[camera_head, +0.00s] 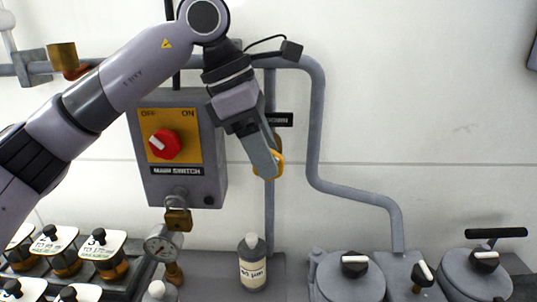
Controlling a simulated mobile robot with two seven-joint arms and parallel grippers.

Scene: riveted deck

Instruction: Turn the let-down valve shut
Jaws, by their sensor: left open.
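A black label (284,119), partly covered by my left gripper and ending in what looks like "DOWN", is beside the vertical grey pipe at the centre. Below it a yellow handle part (281,163), which I take for the let-down valve's, shows at the edge of my left gripper (270,172). The gripper points down and hides most of the valve, so how the handle is turned cannot be told. The left gripper is open, its fingers overlapping the yellow part in the picture; contact cannot be told. My right gripper is not in view.
A main switch box (210,165) with a red knob (165,144) is left of the gripper; a padlock (178,220) hangs below. A gauge (160,246), a labelled bottle (251,262) and lidded pots (347,280) stand below.

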